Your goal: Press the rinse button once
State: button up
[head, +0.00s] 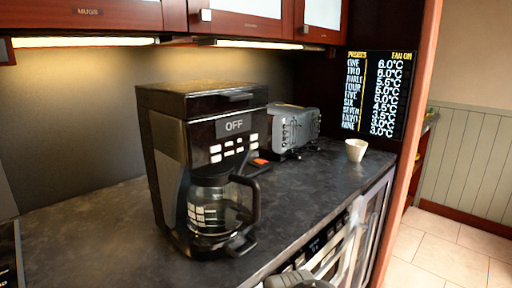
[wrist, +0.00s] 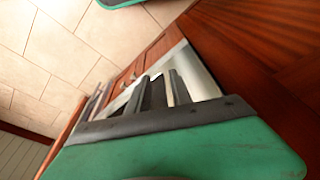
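A black and steel coffee machine (head: 200,165) stands upright on the dark counter, with a glass carafe (head: 217,208) in its lower bay. Its front panel has a display reading OFF (head: 234,125) and several small white buttons (head: 228,150) below it. The button labels are too small to read, so I cannot tell which is rinse. My gripper (wrist: 157,82) shows in the wrist view with two dark fingers apart and nothing seen held. It points at the cabinets and floor, away from the coffee machine, which is not in the wrist view.
A grey toaster (head: 293,130) and a small white cup (head: 356,150) stand to the right on the counter (head: 100,215). Wall cabinets (head: 90,14) hang above. A temperature board (head: 376,95) is at the back right. Tiled floor (head: 450,240) lies open at right.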

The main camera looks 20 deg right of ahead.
grip_shut()
dwell(1.4)
